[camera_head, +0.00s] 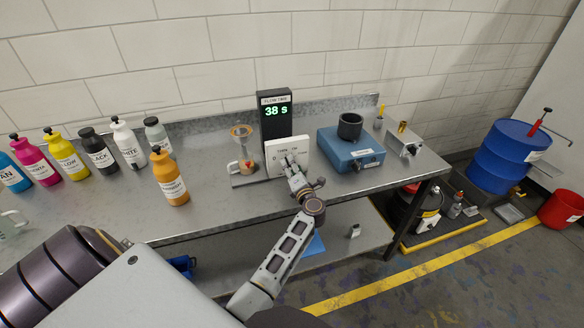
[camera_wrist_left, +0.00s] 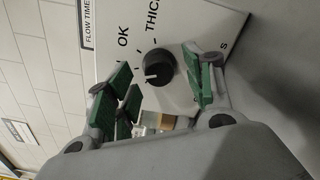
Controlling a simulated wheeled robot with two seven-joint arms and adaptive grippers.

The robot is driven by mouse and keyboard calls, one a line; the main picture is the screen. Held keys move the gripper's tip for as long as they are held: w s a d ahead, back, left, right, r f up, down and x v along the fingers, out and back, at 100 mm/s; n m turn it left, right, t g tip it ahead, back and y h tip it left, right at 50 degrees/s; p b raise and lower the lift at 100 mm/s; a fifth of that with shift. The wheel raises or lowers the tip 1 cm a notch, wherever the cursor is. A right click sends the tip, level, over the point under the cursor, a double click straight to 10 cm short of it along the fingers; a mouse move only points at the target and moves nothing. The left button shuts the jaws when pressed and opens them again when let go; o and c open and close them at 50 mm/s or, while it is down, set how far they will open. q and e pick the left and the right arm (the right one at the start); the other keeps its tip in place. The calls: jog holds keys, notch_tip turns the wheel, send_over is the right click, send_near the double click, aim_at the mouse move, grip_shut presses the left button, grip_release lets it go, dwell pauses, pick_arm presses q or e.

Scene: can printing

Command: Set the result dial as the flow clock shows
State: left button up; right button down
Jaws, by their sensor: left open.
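The flow clock (camera_head: 275,111) is a black upright box with a lit green "38 s" under a flow time label. The white dial box (camera_head: 303,146) stands in front of it. In the left wrist view its black knob (camera_wrist_left: 159,67) has a white pointer mark directed roughly to the picture's left; "OK" and "THICK" are readable. Other lettering is partly covered by my fingers. My left gripper (camera_head: 288,161), seen also in the left wrist view (camera_wrist_left: 165,86), is open in front of the dial box, its green-padded fingers on both sides of the knob. Contact is unclear. My right gripper is out of view.
A flow cup stand (camera_head: 242,148) is left of the dial box. A blue device (camera_head: 349,151) with a black cup is to the right. Several ink bottles stand at the left, the orange one (camera_head: 169,177) nearest.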

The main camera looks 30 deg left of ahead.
pick_arm(q)
jog(key=shift+v, duration=3.5)
jog(key=shift+s+d+f, duration=0.15)
jog(key=shift+d, duration=0.15)
jog(key=shift+x, duration=4.05)
jog(key=shift+s, duration=0.1)
